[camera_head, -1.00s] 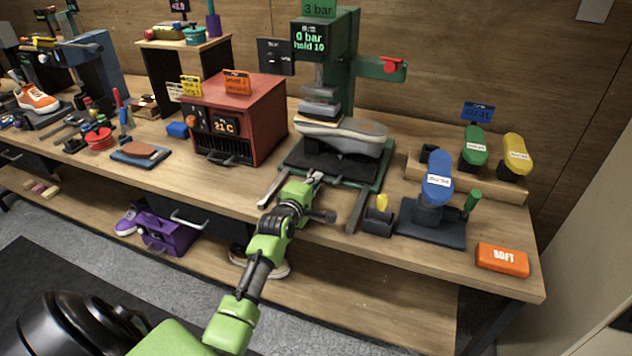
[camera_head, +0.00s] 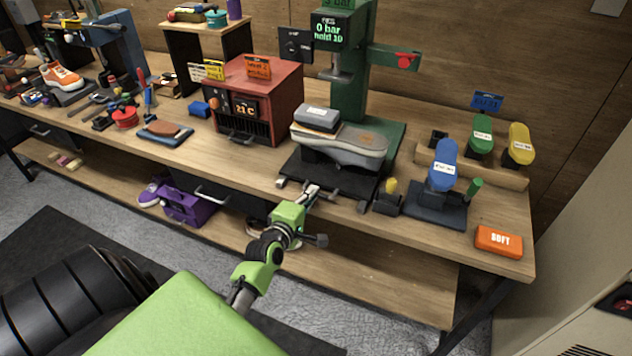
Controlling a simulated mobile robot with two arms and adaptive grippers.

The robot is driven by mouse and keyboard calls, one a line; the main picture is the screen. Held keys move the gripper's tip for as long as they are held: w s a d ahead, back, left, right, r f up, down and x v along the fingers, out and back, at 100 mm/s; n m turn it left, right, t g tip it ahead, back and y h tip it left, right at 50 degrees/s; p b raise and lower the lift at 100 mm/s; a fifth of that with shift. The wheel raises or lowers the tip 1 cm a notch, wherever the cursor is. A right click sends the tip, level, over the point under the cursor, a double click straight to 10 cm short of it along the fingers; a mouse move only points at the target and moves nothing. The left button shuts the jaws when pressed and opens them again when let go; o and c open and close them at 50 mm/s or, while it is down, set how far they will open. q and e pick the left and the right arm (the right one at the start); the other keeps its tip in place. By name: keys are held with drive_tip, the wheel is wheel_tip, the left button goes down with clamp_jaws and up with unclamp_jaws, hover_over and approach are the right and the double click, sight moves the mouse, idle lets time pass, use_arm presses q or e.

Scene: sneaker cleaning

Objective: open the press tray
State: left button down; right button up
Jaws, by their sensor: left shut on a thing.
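The press tray (camera_head: 356,182) is a dark, flat sliding tray in front of the green press (camera_head: 347,95). It stands drawn out toward the table's front edge, over its rails. A grey shoe form with a sole (camera_head: 352,146) lies on it, with a grey block (camera_head: 317,118) on top. The form stands forward of the press ram (camera_head: 336,68), clear of it. My left gripper (camera_head: 313,194) is at the tray's front edge, shut on its handle, which the fingers mostly hide. My right gripper is not in view.
A red heater box (camera_head: 257,105) stands left of the press. At the right are a blue-topped stand (camera_head: 441,168), a small dark holder (camera_head: 388,200) and an orange SOFT block (camera_head: 499,240). A purple box (camera_head: 188,206) sits on the shelf below.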

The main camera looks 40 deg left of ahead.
use_arm(q)
drive_tip(key=shift+v, duration=0.75)
drive_tip(key=shift+f, duration=0.15)
drive_tip(key=c, duration=2.4)
unclamp_jaws()
drive_tip(key=shift+c, duration=0.2)
drive_tip(key=v, duration=1.2)
